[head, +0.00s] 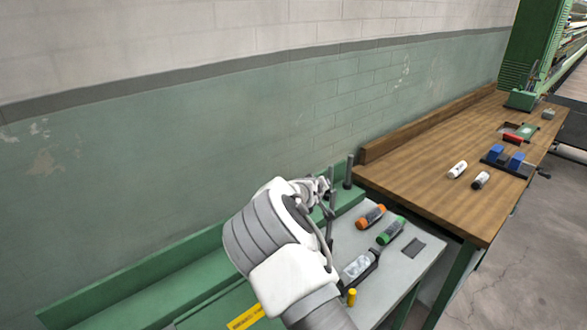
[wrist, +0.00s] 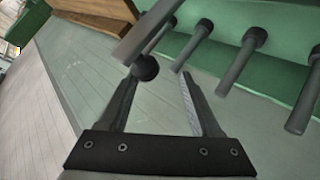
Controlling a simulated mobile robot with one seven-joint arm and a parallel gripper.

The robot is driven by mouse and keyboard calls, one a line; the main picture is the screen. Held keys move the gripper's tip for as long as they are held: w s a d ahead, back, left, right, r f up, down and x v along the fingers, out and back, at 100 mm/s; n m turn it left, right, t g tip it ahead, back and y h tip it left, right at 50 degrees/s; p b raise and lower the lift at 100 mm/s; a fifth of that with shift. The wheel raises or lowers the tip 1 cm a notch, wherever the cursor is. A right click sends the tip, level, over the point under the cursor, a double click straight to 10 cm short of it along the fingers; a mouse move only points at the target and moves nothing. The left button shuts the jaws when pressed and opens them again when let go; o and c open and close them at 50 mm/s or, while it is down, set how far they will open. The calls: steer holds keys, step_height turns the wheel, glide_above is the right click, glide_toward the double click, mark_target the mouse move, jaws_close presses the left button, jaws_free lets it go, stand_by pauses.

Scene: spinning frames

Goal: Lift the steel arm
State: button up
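The steel arm (wrist: 146,32) is a dark grey bar at the top middle of the wrist view, with a round dark knob (wrist: 145,68) below it. My gripper (wrist: 160,78) has its two fingers spread apart. The knob overlaps the tip of the left finger; the right finger stands clear of it. I cannot tell whether knob and finger touch. In the head view my gripper (head: 318,190) is by the dark upright rods at the machine's back edge, and my white and grey arm hides much of that area.
Several dark pegs (wrist: 243,60) stick out from a green rail (wrist: 270,70) right of my gripper. Orange (head: 370,216) and green (head: 391,231) bobbins lie on the grey top (head: 405,268). A wooden bench (head: 440,190) with small items stands at right. A wall (head: 180,170) rises behind.

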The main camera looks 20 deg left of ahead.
steer(key=s+a+r+p, duration=0.2)
steer(key=s+a+r, duration=0.3)
steer(key=s+r, duration=0.4)
steer(key=shift+s+a+r+p, duration=0.15)
steer(key=shift+a+r+p, duration=0.15)
steer(key=shift+r, duration=0.65)
stand_by(0.5)
stand_by(0.6)
